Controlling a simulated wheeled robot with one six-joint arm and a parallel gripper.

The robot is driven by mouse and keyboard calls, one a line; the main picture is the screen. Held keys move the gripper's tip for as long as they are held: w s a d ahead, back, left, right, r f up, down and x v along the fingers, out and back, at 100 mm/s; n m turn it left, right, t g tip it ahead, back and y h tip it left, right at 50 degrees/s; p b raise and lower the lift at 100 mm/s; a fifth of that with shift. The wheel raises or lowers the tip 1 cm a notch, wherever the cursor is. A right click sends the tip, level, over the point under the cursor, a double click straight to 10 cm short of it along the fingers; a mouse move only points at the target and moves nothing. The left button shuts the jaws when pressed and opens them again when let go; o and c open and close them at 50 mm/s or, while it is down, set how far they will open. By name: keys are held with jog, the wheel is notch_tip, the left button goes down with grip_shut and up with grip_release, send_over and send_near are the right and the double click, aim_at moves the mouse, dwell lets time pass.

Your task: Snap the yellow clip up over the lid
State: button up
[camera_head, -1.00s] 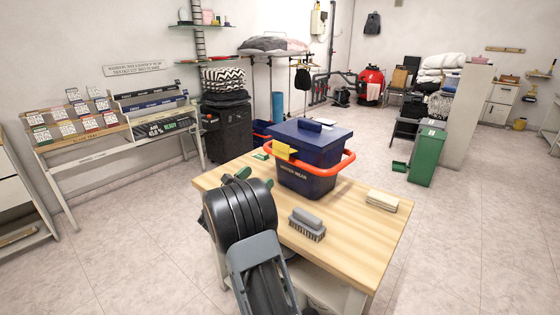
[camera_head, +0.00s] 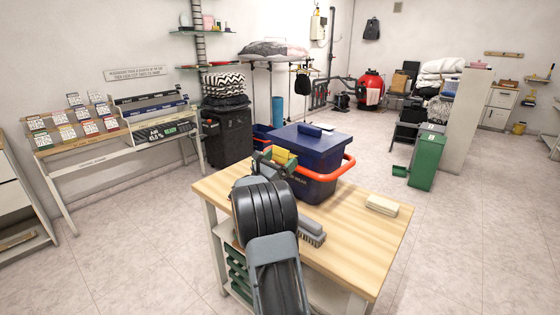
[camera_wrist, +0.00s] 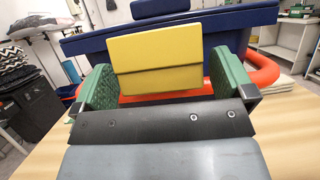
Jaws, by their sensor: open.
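The yellow clip (camera_wrist: 157,58) is on the near side of the blue bin, between the green fingers of my gripper (camera_wrist: 168,85) in the wrist view. A gap shows between the clip and each finger, so the gripper is open around it. The clip also shows in the head view (camera_head: 282,161), partly behind my gripper (camera_head: 275,160). The blue lid (camera_head: 311,142) sits on the blue bin (camera_head: 318,188); its edge also shows behind the clip in the wrist view (camera_wrist: 243,22).
An orange handle (camera_head: 337,172) loops around the bin. A grey brush (camera_head: 312,232) lies close to my arm on the wooden table (camera_head: 355,245), and a stack of beige pads (camera_head: 382,205) lies to the right. The table's front right is clear.

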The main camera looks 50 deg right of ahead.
aim_at(280, 149)
jog(key=c, duration=0.8)
notch_tip(280, 149, up, 2)
jog(key=y+p, duration=0.2)
jog(key=p, duration=0.4)
jog(key=shift+a+y, duration=0.1)
jog(key=shift+y, duration=0.3)
jog(key=r+y+p, duration=0.1)
jog(key=p, duration=0.3)
jog(key=y+p, duration=0.2)
jog(key=p, duration=0.1)
jog(key=shift+d+r+y+p, duration=0.2)
jog(key=shift+r+y+p, duration=0.1)
jog(key=shift+r+p, duration=0.1)
jog(key=y+p, duration=0.1)
jog(key=p, duration=0.2)
jog(key=y+p, duration=0.2)
jog(key=p, duration=0.2)
jog(key=shift+d+r, duration=0.3)
jog(key=shift+r, duration=0.1)
jog(key=y+p, duration=0.1)
jog(key=p, duration=0.3)
jog(key=shift+d+y, duration=0.25)
jog(key=shift+y, duration=0.15)
jog(key=shift+p, duration=0.35)
jog(key=shift+d+f+y, duration=0.1)
jog(key=shift+f+y, duration=0.1)
jog(key=shift+y, duration=0.1)
